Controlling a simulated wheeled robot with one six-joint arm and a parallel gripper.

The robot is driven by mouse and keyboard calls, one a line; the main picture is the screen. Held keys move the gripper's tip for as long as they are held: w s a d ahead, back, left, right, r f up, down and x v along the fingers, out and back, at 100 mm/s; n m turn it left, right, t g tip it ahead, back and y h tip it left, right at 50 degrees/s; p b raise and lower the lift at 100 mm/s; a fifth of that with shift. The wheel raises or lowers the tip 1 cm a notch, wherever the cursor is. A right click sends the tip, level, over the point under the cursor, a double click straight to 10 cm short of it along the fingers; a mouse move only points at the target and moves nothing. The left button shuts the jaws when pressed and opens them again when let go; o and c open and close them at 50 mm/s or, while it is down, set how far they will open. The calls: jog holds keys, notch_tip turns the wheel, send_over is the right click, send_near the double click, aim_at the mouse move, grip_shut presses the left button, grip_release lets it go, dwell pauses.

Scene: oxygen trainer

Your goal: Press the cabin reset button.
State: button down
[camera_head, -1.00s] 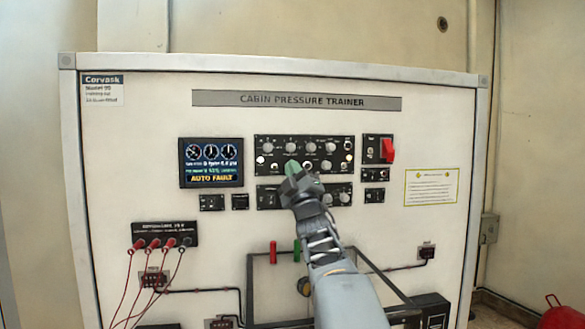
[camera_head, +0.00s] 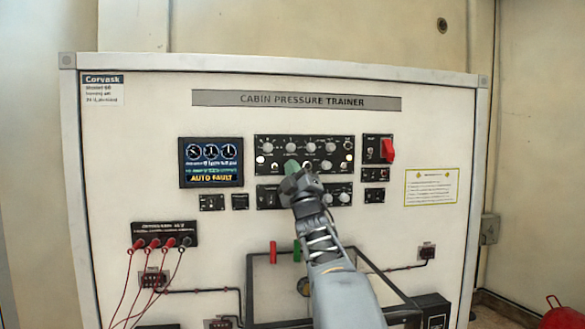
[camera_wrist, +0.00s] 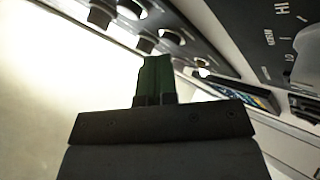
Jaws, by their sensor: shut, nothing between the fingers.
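The upper black control panel (camera_head: 340,142) is set in the white trainer board, with rows of round knobs and small lit buttons. My gripper (camera_head: 291,167) is in front of this panel's lower row, its green fingertips together. In the wrist view the green fingers (camera_wrist: 154,78) are shut and empty, with the dark panel (camera_wrist: 225,45) and its round knobs just beyond them. I cannot read which control is the cabin reset button; the fingers cover part of the lower row. The display (camera_head: 211,162) reads "AUTO FAULT".
A red guarded switch (camera_head: 387,150) is on a small panel to the right. A second knob panel (camera_head: 268,197) lies below, partly behind my gripper. Red leads hang from a black box (camera_head: 164,234) at lower left. A dark frame with red and green handles (camera_head: 273,252) stands below.

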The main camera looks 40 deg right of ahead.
jog(key=shift+w+d, duration=0.2)
jog(key=shift+w, duration=0.15)
dwell(0.6)
jog(key=shift+s+b, duration=0.1)
jog(key=shift+b, duration=0.2)
jog(key=shift+s+a+b, duration=0.3)
jog(key=shift+s+b, duration=0.25)
jog(key=shift+b, duration=0.2)
jog(key=s+b, duration=0.1)
jog(key=s+a+b, duration=0.1)
jog(key=s, duration=0.1)
jog(key=s+a+b, duration=0.1)
jog(key=b, duration=0.1)
jog(key=shift+s+a, duration=0.15)
jog(key=shift+s, duration=0.15)
dwell(0.8)
